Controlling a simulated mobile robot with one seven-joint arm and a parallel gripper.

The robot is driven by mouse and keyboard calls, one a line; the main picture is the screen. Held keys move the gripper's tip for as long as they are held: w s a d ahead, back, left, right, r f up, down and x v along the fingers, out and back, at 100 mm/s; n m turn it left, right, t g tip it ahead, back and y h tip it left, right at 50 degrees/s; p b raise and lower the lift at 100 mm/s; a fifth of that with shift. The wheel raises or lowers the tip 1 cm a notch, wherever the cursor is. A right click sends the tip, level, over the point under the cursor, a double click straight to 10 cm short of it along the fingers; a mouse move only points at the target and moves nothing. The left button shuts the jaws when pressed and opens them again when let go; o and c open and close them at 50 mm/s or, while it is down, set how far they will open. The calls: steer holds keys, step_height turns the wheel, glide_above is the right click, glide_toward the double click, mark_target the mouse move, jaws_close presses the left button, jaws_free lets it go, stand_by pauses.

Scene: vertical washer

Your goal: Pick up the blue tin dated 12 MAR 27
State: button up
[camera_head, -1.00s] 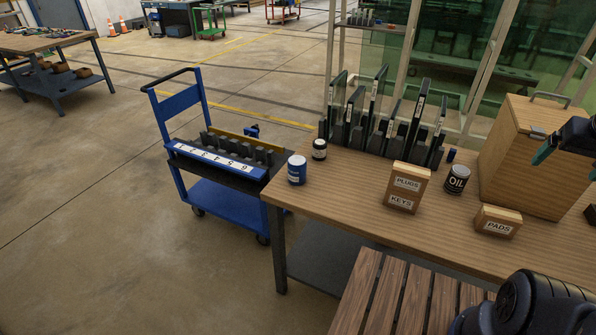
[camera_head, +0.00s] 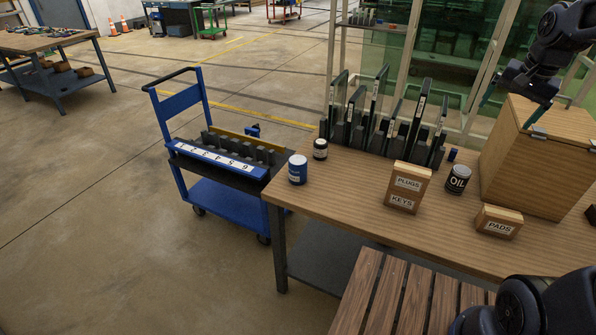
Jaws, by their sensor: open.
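A blue tin (camera_head: 298,170) with a white lid stands upright at the left front corner of the wooden workbench (camera_head: 340,190). Its label is too small to read, so I cannot tell the date. A black jar with a white band (camera_head: 320,149) stands just behind it to the right. A small dark blue item (camera_head: 452,155) stands near the rack's right end. My gripper (camera_head: 514,101) is at the upper right, over or in front of the wooden box, with teal fingertips spread apart and empty. It is far from the blue tin.
Upright dark plates in a rack (camera_head: 385,125) stand at the back. The PLUGS/KEYS box (camera_head: 407,187), OIL can (camera_head: 457,179), PADS box (camera_head: 498,221) and tall wooden box (camera_head: 525,155) fill the right. A blue cart (camera_head: 222,165) stands left. A slatted surface (camera_head: 395,295) is in front.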

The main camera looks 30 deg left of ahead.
steer(key=w+a+f+m+g, duration=0.1)
steer(key=w+a, duration=0.3)
steer(key=a, duration=0.3)
steer(key=w+a+f+m, duration=0.1)
steer(key=w+a+f, duration=0.15)
steer(key=a, duration=0.45)
steer(key=m+g+h, duration=0.1)
steer(key=m+g, duration=0.1)
steer(key=m, duration=0.3)
glide_above(296, 159)
step_height(296, 159, down, 25)
steer(key=shift+s+f, duration=0.15)
step_height(296, 159, down, 5)
steer(key=shift+f, duration=0.15)
steer(key=shift+d+f, duration=0.2)
steer(key=shift+f, duration=1.2)
steer(key=shift+d+f, duration=0.2)
steer(key=shift+f, duration=1.15)
steer(key=c, duration=1.3)
steer(key=shift+r, duration=0.1)
